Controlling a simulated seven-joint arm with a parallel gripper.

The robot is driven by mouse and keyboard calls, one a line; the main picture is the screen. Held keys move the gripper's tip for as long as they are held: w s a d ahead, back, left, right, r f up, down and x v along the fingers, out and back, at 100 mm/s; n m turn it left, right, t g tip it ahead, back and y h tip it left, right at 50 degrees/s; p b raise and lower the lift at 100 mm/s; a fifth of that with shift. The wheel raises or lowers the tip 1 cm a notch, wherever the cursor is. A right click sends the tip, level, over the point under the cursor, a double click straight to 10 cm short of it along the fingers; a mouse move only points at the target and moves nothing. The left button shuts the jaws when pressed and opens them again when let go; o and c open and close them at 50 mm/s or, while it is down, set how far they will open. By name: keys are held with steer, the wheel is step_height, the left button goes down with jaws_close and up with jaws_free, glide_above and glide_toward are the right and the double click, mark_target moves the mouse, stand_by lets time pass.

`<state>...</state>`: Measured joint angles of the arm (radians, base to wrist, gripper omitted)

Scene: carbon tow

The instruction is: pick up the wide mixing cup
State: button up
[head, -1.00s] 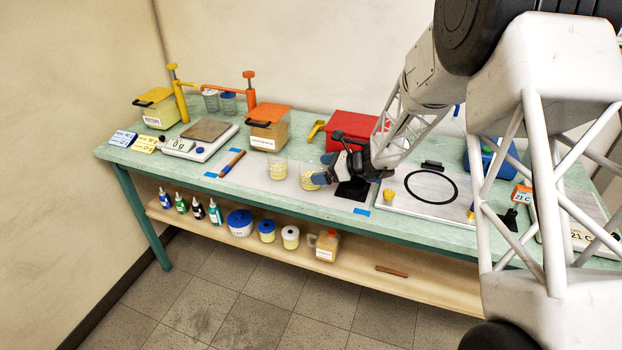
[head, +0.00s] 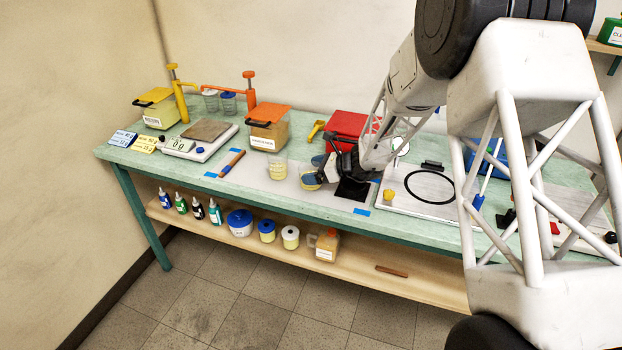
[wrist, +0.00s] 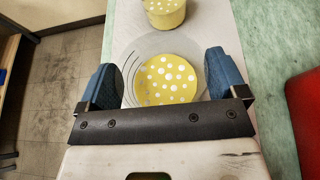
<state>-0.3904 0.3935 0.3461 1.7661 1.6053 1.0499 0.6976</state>
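A wide clear cup (wrist: 168,78) with yellow, white-dotted contents stands between my fingers in the wrist view. In the head view this cup (head: 309,181) is on the pale mat, partly hidden by my gripper (head: 315,172). My gripper (wrist: 163,82) is open, with one blue fingertip on each side of the cup. The fingers look very close to its wall; I cannot tell whether they touch. A second clear cup with yellow contents (head: 277,169) stands just left of it, and shows at the top of the wrist view (wrist: 165,12).
A red box (head: 347,127) stands behind my gripper. A board with a black ring (head: 388,206) lies to the right. An orange-lidded container (head: 268,138) and a scale (head: 200,150) stand to the left. The mat's left part, near an orange-and-blue tool (head: 232,163), is mostly clear.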

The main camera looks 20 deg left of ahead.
steer(key=c, duration=0.6)
steer(key=shift+o, duration=0.2)
steer(key=shift+r, duration=0.15)
steer(key=shift+r, duration=1.4)
steer(key=shift+s+d+r, duration=0.15)
steer(key=shift+s+r, duration=0.1)
steer(key=s+d+r, duration=0.1)
steer(key=s+d, duration=0.7)
steer(key=s, duration=0.5)
steer(key=shift+r, duration=0.2)
